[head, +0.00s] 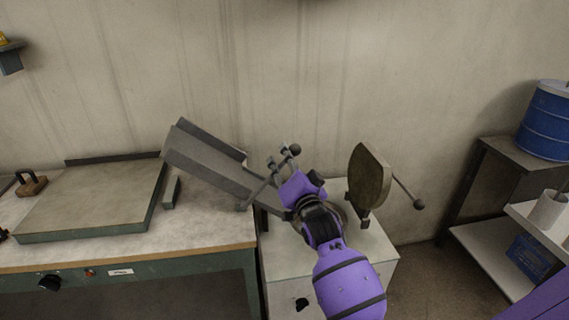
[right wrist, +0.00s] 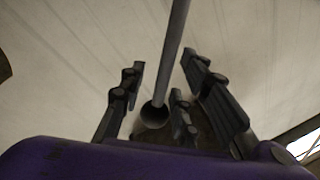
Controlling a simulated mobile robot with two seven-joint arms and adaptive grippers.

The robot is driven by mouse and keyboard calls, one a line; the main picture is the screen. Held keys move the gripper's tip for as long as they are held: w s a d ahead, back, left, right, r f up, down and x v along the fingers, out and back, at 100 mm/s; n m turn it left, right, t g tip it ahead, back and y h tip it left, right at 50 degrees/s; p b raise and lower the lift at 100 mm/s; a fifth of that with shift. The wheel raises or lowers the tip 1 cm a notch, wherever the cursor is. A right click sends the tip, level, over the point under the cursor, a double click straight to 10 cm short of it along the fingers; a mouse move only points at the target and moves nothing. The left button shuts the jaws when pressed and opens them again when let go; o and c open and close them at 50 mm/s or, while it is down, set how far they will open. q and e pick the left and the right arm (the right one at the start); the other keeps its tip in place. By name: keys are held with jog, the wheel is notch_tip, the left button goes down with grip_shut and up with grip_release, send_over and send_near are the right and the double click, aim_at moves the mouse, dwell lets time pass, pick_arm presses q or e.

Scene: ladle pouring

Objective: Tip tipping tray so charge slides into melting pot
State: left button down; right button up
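The tipping tray (head: 212,165), a grey open channel, slopes down to the right in the head view; its lower end is hidden behind my right arm. I see no charge in the visible part. A bar ending in a dark ball knob (head: 295,149) rises beside the tray. My right gripper (head: 283,157) is at this bar, its fingers apart. In the right wrist view the open gripper (right wrist: 164,66) has a rod with a ball end (right wrist: 154,116) between its fingers, no clear grip showing. The melting pot is mostly hidden behind my right arm. My left gripper is out of view.
A round lid-like plate (head: 370,176) with a knobbed handle stands upright right of my gripper. A workbench (head: 205,238) with a flat plate (head: 92,198) is at left. A blue drum (head: 546,122) stands on a shelf at right. The wall is close behind.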

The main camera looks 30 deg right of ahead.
jog(key=shift+f, duration=0.15)
jog(key=shift+s+a+f, duration=0.1)
jog(key=shift+s, duration=0.1)
jog(key=s+a+f, duration=0.1)
jog(key=s, duration=1)
jog(key=shift+s+a, duration=0.2)
jog(key=shift+s, duration=0.05)
jog(key=shift+f, duration=0.1)
dwell(0.4)
